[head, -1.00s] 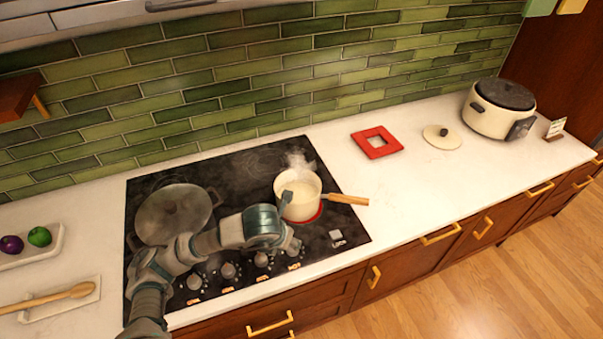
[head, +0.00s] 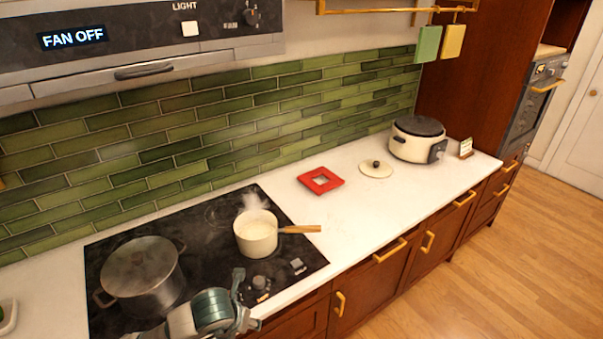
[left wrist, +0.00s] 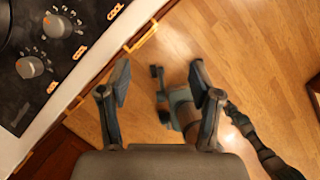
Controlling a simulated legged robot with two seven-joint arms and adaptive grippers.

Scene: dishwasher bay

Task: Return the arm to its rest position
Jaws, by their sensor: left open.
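My left gripper (head: 243,302) is at the bottom of the head view, by the front edge of the cooktop, clear of the pans. In the left wrist view my left gripper (left wrist: 160,82) has its two fingers wide apart with nothing between them, over the wooden floor. Beyond them, lower down, grey and teal parts of my own body show; they may include my right gripper, but I cannot tell its state. My right arm does not show in the head view.
A cream saucepan (head: 256,236) and a lidded pot (head: 142,272) stand steaming on the black cooktop (head: 205,270). Control knobs (left wrist: 30,67) lie near my left gripper. A red trivet (head: 320,181), lid (head: 376,169) and rice cooker (head: 417,140) stand right. Counter between is clear.

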